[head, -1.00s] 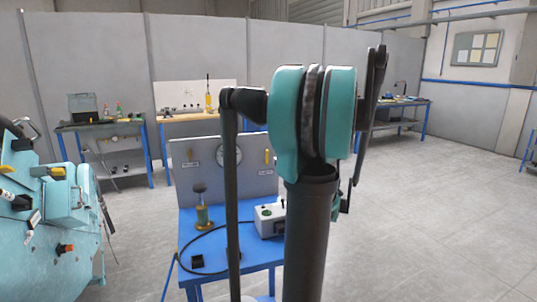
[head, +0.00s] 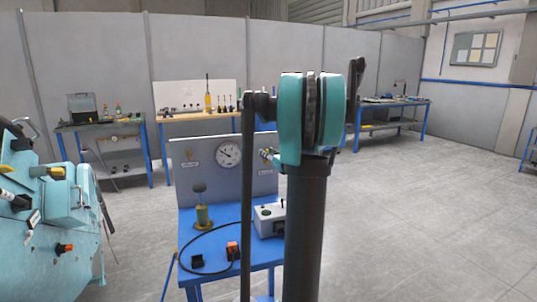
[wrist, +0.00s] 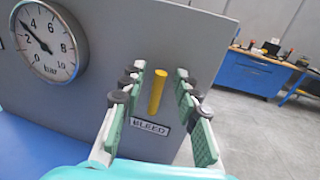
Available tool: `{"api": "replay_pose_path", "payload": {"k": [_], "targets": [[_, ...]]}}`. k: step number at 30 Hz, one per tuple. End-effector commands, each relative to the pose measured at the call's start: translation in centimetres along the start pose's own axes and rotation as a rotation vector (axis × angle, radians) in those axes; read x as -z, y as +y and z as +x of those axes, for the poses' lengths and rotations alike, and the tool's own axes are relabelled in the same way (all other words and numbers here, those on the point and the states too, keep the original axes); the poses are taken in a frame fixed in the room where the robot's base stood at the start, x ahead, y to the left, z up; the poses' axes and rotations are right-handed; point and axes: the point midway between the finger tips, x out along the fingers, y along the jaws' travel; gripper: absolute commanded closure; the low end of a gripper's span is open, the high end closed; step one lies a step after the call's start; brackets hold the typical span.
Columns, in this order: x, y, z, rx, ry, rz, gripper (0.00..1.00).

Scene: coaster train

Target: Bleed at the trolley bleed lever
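The bleed lever (wrist: 157,92) is a yellow bar on the grey panel, nearly upright and leaning slightly right at its top. A "BLEED" label (wrist: 150,126) sits just below it. My gripper (wrist: 160,70) is open, with its green-padded fingers on either side of the lever. Gaps show on both sides, so it does not look gripped. In the head view, part of my gripper (head: 268,155) shows at the panel, and the lever is hidden there by my arm.
The blue trolley (head: 215,262) carries a grey-white box (head: 267,218), a yellow-based part (head: 203,215), a black cable and an orange connector (head: 232,250). Teal machinery (head: 70,225) stands left. Floor at right is clear.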

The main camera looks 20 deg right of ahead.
Motion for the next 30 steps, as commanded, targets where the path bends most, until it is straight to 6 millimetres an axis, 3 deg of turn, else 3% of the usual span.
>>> {"api": "replay_pose_path", "payload": {"k": [1,9,22,30], "targets": [[0.0,0.0,0.0,0.0,0.0,0.0,0.69],[0.0,0.0,0.0,0.0,0.0,0.0,1.0],[0.0,0.3,0.0,0.0,0.007,-0.037,1.0],[0.1,1.2,0.2,-0.002,0.039,-0.198,1.0]]}}
